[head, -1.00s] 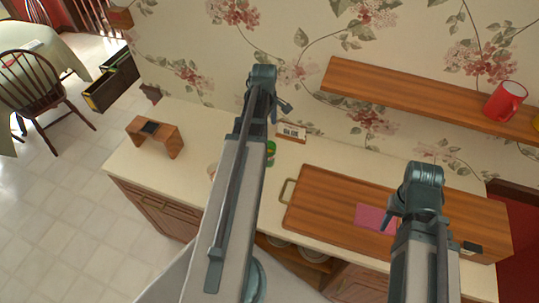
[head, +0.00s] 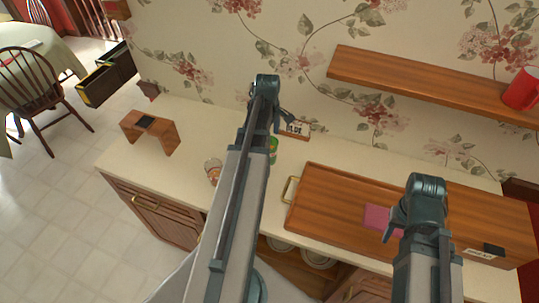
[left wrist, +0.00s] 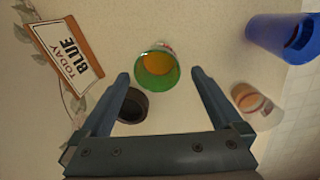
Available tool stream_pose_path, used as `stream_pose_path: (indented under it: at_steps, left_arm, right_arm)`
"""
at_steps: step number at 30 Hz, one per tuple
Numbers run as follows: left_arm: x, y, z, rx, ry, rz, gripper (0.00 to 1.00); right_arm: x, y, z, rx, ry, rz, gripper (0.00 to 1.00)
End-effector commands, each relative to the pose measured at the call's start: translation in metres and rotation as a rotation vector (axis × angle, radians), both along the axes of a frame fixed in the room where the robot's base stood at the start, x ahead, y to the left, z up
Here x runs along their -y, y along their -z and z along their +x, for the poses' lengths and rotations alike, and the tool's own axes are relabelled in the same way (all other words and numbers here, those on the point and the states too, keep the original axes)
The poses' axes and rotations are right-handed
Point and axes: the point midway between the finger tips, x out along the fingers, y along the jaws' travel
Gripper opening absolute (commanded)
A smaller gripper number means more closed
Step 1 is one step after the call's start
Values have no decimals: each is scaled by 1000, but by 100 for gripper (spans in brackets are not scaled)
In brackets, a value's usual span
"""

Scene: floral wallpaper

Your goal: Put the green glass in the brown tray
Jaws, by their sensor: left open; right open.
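The green glass (left wrist: 157,72) stands on the counter with something orange inside, seen from above in the left wrist view. In the head view the green glass (head: 273,150) is partly hidden behind my left arm. My left gripper (left wrist: 160,78) is open, its fingers on either side of the glass in the picture; contact cannot be told. The brown tray (head: 320,190) is wooden with a brass handle and lies on the counter to the right of the glass. My right gripper (head: 388,232) is open and in front of the tray's right part; its fingers are mostly hidden.
A patterned cup (left wrist: 255,103), a blue cup (left wrist: 275,33) and a small dark cup (left wrist: 133,106) stand near the glass. A "TODAY BLUE" sign (left wrist: 68,53) is beside them. A pink cloth (head: 377,217) is at the tray. A shelf (head: 430,85) holds a red mug (head: 522,90).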

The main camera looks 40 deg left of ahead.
Motion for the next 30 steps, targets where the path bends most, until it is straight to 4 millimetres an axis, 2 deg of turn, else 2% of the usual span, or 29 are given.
stream_pose_path:
  at_steps: [12, 22, 30]
  left_arm:
    - [-2, 48, 6, 0, 0, 0, 100]
    - [-2, 50, 6, 0, 0, 0, 100]
    - [-2, 50, 6, 0, 0, 0, 51]
  right_arm:
    - [0, 48, 0, 0, 2, 0, 43]
    - [0, 50, 0, 0, 2, 0, 43]
    - [0, 50, 0, 0, 2, 0, 43]
